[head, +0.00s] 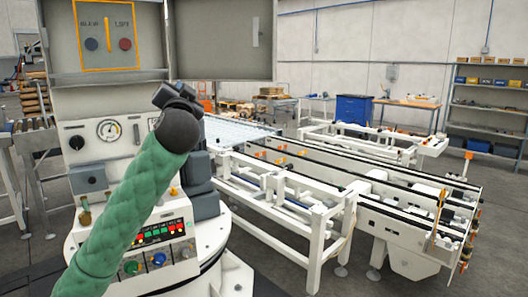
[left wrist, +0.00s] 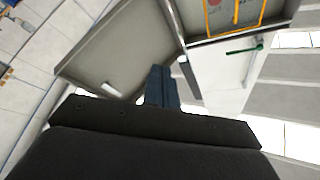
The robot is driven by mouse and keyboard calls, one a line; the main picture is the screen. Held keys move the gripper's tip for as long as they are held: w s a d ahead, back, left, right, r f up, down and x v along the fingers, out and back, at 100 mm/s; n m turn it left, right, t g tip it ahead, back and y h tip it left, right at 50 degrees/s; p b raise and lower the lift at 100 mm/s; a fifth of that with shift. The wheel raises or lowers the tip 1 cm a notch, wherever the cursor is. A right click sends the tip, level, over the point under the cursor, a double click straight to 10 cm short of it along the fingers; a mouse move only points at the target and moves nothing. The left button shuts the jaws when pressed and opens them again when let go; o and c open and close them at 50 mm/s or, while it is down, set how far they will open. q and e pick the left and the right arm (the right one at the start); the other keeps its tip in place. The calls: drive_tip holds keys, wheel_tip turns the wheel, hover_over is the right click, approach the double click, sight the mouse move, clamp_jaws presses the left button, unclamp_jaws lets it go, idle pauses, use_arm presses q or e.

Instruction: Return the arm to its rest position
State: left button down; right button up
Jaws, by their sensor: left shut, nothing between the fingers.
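My left arm, in a green quilted sleeve, rises from the lower left in the head view. My left gripper (head: 178,98) is dark and stands in front of the grey cabinet, below its open door (head: 222,40). In the left wrist view the dark blue fingers (left wrist: 161,87) are together with nothing between them. The cabinet's panel (head: 107,36), outlined in yellow, has a yellow lever (head: 108,35) between a blue and a red knob. In the left wrist view the open door (left wrist: 120,45) lies behind the fingers. My right gripper is in neither view.
A control box (head: 160,236) with coloured buttons stands below the arm. A gauge (head: 109,130) is on the cabinet front. A white conveyor frame (head: 300,205) runs to the right. A blue cabinet (head: 354,109) and shelves (head: 487,105) stand at the back. Grey floor shows between them.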

use_arm(q)
drive_tip(key=s+d+f+g+h, duration=0.25)
drive_tip(key=s+f, duration=0.25)
drive_tip(key=f, duration=0.9)
drive_tip(key=s+d+f+g+h, duration=0.15)
drive_tip(key=s+f+g, duration=0.25)
drive_tip(key=f, duration=1)
drive_tip(key=s+d+f+g+h, duration=0.15)
drive_tip(key=s+f+g, duration=0.3)
drive_tip(key=f, duration=1.05)
drive_tip(key=s+d+f+n+g+h+p, duration=0.1)
drive_tip(key=s+f+g, duration=0.7)
drive_tip(key=s+f, duration=2.3)
drive_tip(key=s+n, duration=0.1)
drive_tip(key=s, duration=0.3)
drive_tip(key=shift+s+d+f+n+h+p, duration=0.2)
drive_tip(key=shift+d+n+h+p, duration=0.1)
drive_tip(key=shift+d+h+p, duration=0.1)
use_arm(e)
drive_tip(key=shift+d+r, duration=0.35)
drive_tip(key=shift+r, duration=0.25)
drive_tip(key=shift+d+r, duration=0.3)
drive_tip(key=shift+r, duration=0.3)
